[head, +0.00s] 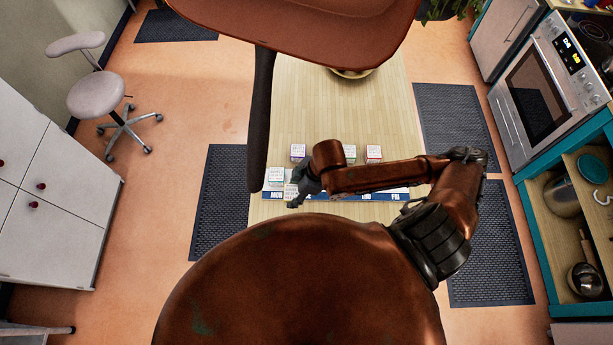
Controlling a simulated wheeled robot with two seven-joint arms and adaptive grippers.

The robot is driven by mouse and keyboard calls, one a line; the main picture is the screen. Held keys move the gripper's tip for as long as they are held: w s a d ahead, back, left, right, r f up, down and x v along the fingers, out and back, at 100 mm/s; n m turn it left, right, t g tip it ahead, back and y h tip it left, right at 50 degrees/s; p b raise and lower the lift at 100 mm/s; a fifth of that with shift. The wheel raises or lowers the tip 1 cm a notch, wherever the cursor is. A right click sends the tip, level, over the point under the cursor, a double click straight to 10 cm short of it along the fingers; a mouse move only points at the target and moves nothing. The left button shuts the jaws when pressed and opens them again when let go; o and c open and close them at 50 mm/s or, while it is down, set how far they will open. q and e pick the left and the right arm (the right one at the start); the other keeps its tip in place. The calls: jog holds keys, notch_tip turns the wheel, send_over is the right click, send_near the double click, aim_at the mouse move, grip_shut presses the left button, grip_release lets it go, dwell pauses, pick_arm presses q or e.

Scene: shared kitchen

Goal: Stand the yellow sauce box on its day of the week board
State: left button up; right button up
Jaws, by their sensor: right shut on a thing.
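The day of the week board (374,196) is a blue strip with white lettering along the near end of the wooden table. MON shows at its left end and FRI near its right; my right arm hides much of the middle. My right gripper (299,196) is over the left part of the board, shut on a pale box (290,190) mostly hidden by the fingers. No yellow shows clearly on any box, so I cannot confirm which is the yellow sauce box. A pale box (276,176) stands at the board's MON end. My left gripper is out of view.
Behind the board stand a purple-edged box (298,152), a green-edged box (349,153) and a red-edged box (373,153). A bowl (352,73) is partly hidden farther back. The wooden table (315,110) is clear between bowl and boxes.

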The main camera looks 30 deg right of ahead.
jog(key=w+d+f+b, duration=0.2)
jog(key=d, duration=0.1)
jog(key=w+d+f+b, duration=0.2)
jog(key=w+d+f, duration=0.1)
jog(key=w+d+f+b, duration=0.2)
jog(key=w+d+f, duration=0.1)
jog(key=shift+d+f+b, duration=0.15)
jog(key=shift+f+b, duration=0.05)
jog(key=shift+b, duration=0.15)
jog(key=shift+w+d+f, duration=0.35)
jog(key=shift+d+f, duration=0.05)
jog(key=shift+f, duration=1.85)
jog(key=shift+f, duration=0.1)
jog(key=o, duration=1.3)
